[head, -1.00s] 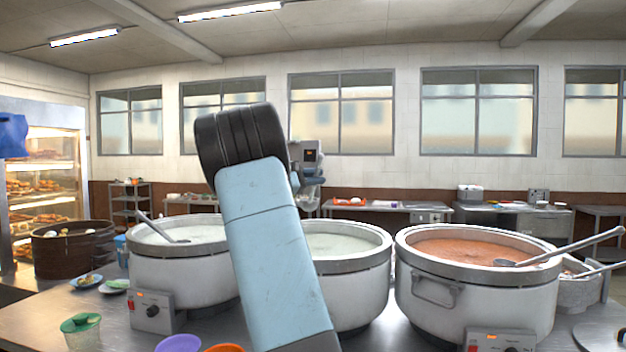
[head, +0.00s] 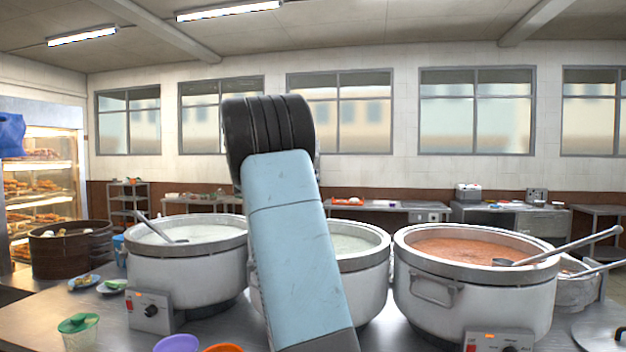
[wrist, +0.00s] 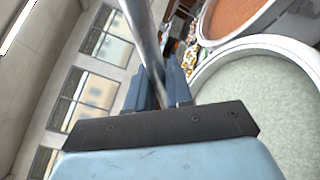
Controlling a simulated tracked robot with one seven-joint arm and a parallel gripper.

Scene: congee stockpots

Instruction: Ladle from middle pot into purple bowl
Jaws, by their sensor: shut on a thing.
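The middle pot (head: 372,262) stands behind my raised arm in the head view, partly hidden by it. Its pale congee (wrist: 262,118) shows at the right of the wrist view. The purple bowl (head: 178,344) is at the bottom edge of the head view, cut off by the frame. In the wrist view my gripper (wrist: 160,92) is shut on a metal ladle handle (wrist: 142,38). The ladle's bowl end is not visible. In the head view my gripper is hidden behind my arm.
The left pot (head: 188,268) holds pale congee and a ladle. The right pot (head: 470,290) holds orange-red congee and a ladle. An orange bowl (head: 224,348) sits beside the purple one. A green-lidded cup (head: 79,334) stands at the front left.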

